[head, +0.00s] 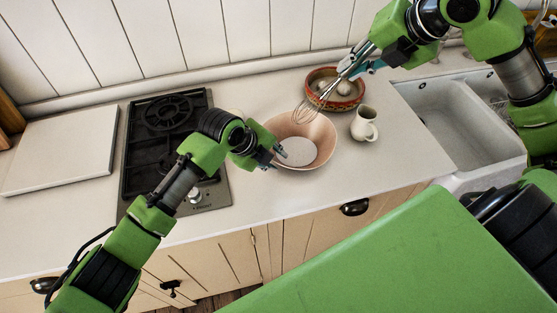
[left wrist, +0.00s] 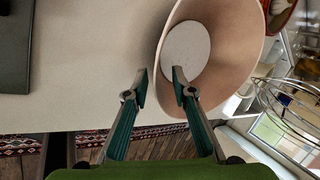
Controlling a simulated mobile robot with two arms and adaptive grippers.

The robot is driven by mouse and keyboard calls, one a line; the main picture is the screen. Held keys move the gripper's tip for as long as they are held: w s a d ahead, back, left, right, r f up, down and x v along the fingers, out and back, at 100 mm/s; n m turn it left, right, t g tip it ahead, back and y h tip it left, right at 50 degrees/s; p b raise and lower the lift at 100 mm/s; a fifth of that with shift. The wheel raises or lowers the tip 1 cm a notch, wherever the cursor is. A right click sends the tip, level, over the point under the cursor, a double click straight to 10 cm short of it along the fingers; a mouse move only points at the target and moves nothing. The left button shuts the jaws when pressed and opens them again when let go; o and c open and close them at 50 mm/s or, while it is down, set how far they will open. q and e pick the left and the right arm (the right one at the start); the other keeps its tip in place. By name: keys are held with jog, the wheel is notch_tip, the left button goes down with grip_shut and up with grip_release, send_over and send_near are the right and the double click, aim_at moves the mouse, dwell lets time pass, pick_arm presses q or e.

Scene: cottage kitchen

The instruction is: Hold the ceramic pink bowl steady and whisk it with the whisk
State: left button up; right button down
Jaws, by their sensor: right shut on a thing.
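The pink bowl (head: 322,150) stands on the worktop near its front edge. In the left wrist view the bowl (left wrist: 232,60) shows its pale round bottom. My left gripper (head: 279,158) is at the bowl's left side. In the left wrist view its fingers (left wrist: 160,78) are apart, one outside the rim and one over the bowl's inside, with the wall between them. My right gripper (head: 367,66) is shut on the whisk (head: 306,109) by its handle.
A patterned bowl (head: 345,103) with pale round things stands behind the pink bowl. A white jug (head: 364,124) stands close at its right. A black hob (head: 165,140) and white board (head: 58,152) lie left. A white sink (head: 460,125) is right.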

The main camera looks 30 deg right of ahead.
pick_arm(q)
jog(key=shift+x, duration=1.45)
grip_shut()
jog(key=shift+a, duration=0.1)
pick_arm(e)
jog(key=shift+w+d+f+n+y, duration=0.1)
jog(key=shift+w+n+y, duration=0.25)
jog(key=shift+n, duration=0.15)
jog(key=shift+w+d+f+n+y, duration=0.1)
jog(key=shift+w+n+y, duration=0.2)
jog(key=shift+n, duration=0.2)
jog(key=w+n+y, duration=0.1)
jog(key=w+d+n+g, duration=0.1)
jog(key=n, duration=0.1)
jog(key=w+d+n+y, duration=0.1)
jog(key=shift+w+r+g+y, duration=0.2)
jog(key=shift+g+y, duration=0.1)
jog(key=shift+y, duration=0.05)
